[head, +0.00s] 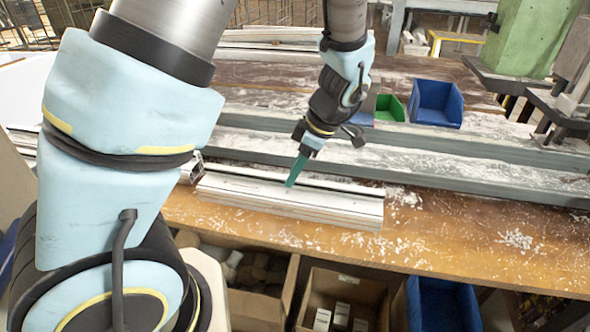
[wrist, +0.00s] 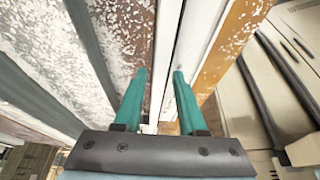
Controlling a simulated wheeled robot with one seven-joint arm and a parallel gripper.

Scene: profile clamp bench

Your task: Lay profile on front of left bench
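A long white-grey profile (head: 290,197) with a groove along it lies on the front of the wooden bench (head: 450,232), roughly along its edge. My gripper (head: 291,184) points down with its green fingertips at the profile's middle, over its rear part. In the wrist view my gripper's two fingers (wrist: 160,75) stand apart. The profile (wrist: 205,40) runs beneath them, and its narrow white rear strip shows between the fingertips. A little brown shows beside the left finger. I cannot tell whether a fingertip touches the profile.
Long grey rails (head: 400,148) run along the bench behind the profile. A blue bin (head: 436,104) and a green bin (head: 390,108) stand farther back. A green machine column (head: 530,35) is at the right. Boxes (head: 343,292) stand below the front edge. Chips litter the clear wood at right.

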